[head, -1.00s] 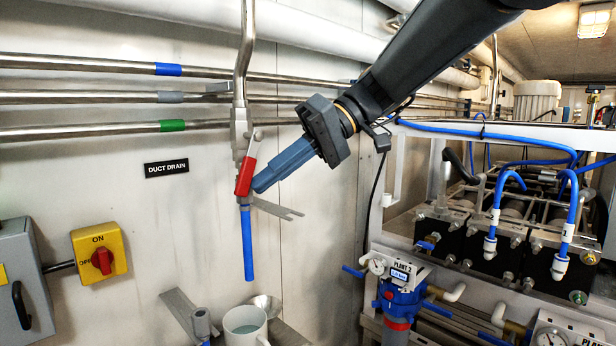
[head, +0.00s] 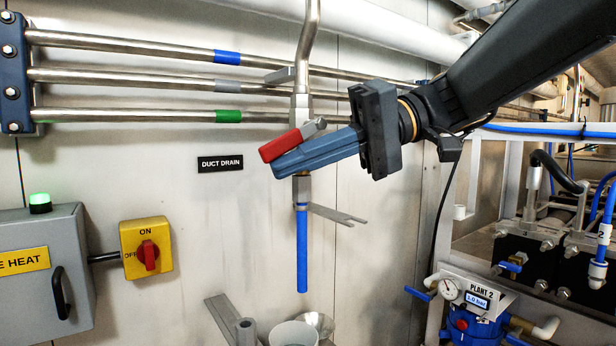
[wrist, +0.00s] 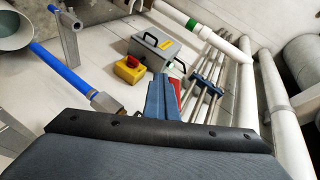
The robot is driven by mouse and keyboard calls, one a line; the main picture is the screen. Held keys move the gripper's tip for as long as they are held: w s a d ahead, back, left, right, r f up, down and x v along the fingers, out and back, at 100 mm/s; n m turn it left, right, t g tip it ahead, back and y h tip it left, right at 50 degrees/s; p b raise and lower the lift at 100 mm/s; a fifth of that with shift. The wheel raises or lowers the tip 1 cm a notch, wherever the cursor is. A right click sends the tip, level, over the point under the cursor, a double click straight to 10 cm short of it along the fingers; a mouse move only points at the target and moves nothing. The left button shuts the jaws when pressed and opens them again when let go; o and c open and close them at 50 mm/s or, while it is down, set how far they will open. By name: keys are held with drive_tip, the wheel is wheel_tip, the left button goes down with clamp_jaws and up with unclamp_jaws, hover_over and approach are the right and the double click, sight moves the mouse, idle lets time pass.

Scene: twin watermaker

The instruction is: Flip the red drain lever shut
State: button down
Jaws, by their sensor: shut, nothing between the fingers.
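The red drain lever (head: 281,146) sits on the metal drain valve under the DUCT DRAIN pipe (head: 306,60). It points left and slightly down, across the pipe. My gripper (head: 276,169) is shut and empty. Its blue fingers lie across the valve just below the lever and appear to touch its underside. They hide part of the valve body. In the wrist view, my gripper (wrist: 159,80) is shut, with a little of the red lever (wrist: 181,86) showing beside it. A blue tube (head: 302,250) hangs straight down from the valve.
A cup (head: 293,332) stands below the blue tube. A flat metal bracket (head: 335,214) juts right under the valve. A yellow switch box (head: 133,262) and grey heater box (head: 40,290) are on the wall at left. Three steel pipes run behind.

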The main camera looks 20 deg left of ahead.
drive_tip(key=shift+s+a+r+b, duration=0.2)
drive_tip(key=shift+s+r+b, duration=0.1)
drive_tip(key=shift+s+r, duration=0.15)
drive_tip(key=shift+a+r, duration=0.1)
drive_tip(key=shift+r, duration=0.2)
idle(3.1)
idle(0.8)
drive_tip(key=w+d+f+b, duration=0.5)
drive_tip(key=d+f+b, duration=0.1)
drive_tip(key=d+f, duration=0.1)
drive_tip(key=shift+w+d, duration=0.3)
drive_tip(key=shift+d, duration=0.4)
